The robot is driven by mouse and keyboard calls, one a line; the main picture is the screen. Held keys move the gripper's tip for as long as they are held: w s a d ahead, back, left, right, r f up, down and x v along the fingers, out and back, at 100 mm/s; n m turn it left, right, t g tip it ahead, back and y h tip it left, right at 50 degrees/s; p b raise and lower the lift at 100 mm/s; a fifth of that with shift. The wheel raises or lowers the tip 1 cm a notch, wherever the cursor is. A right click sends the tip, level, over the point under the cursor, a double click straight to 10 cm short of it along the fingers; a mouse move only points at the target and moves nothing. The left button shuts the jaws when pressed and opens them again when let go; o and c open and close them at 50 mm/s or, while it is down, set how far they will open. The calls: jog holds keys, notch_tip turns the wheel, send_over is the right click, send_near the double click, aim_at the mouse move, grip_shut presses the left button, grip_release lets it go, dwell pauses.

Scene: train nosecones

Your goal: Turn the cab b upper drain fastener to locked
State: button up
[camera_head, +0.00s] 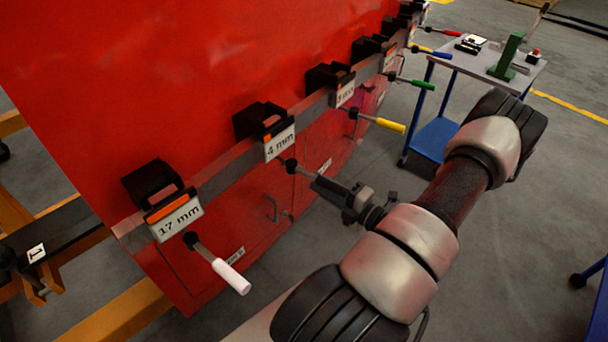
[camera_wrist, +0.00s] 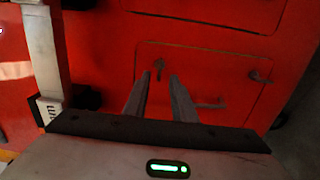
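In the wrist view, a red hatch panel (camera_wrist: 215,85) carries two small dark fasteners. One fastener (camera_wrist: 160,64), nearer the rail, shows just beyond and between my gripper's fingertips (camera_wrist: 160,78); it looks like a small T-shaped handle. The other fastener (camera_wrist: 261,70) sits farther right on the same hatch. I cannot read a cab b label on either. My gripper is open, with a gap between its fingers and nothing seen in it. In the head view, my gripper (camera_head: 322,186) points at the red wall below the rail; the fastener in front of it cannot be made out there.
A grey rail (camera_head: 233,172) with black holders and size labels crosses the red wall (camera_head: 200,70). Handled tools, including white (camera_head: 231,276) and yellow (camera_head: 390,125), jut out below it. A hatch handle (camera_wrist: 210,104) is close. A blue cart (camera_head: 437,135) stands at right.

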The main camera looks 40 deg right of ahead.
jog(key=s+d, duration=0.1)
jog(key=s, duration=0.7)
jog(key=shift+s+d+b, duration=0.15)
jog(key=shift+s+b, duration=0.05)
jog(key=shift+b, duration=0.1)
